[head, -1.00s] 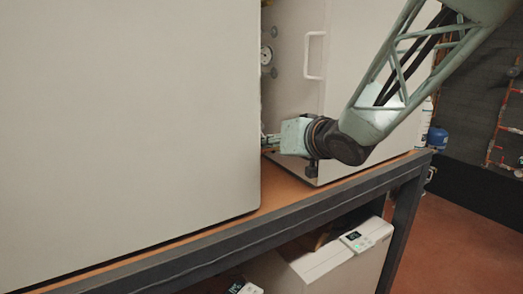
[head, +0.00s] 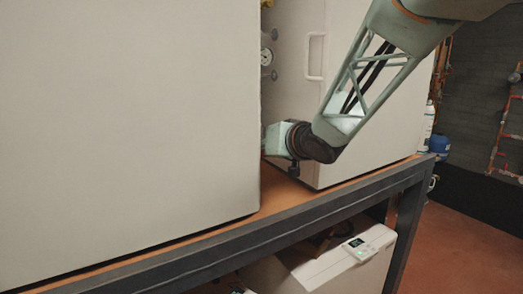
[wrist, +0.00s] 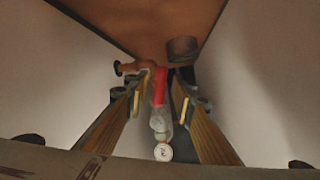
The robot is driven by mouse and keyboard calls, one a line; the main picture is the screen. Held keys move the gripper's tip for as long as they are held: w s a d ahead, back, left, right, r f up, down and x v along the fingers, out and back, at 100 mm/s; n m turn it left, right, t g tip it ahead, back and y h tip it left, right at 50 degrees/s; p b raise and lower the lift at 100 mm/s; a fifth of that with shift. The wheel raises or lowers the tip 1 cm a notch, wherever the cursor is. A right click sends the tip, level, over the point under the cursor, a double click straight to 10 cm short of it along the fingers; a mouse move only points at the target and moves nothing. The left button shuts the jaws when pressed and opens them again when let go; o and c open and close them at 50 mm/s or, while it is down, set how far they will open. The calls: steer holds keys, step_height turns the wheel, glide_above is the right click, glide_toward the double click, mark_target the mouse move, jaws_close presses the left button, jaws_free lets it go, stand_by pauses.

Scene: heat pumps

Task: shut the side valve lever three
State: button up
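A red lever (wrist: 159,86) shows in the wrist view, between the two fingers of my gripper (wrist: 161,84). The fingers are apart, one on each side of the lever, and I cannot tell whether either touches it. I see no number on it, so I cannot tell whether it is lever three. A pale metallic fitting (wrist: 158,121) and a round white-faced part (wrist: 163,152) show nearer the camera, in line with the lever. In the head view my fingers and the lever are hidden behind the large left cabinet.
In the head view the large pale left cabinet (head: 125,120) and the right cabinet with a white handle (head: 315,56) leave a narrow gap. In the wrist view pale walls close in on both sides.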

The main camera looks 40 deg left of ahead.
jaws_close()
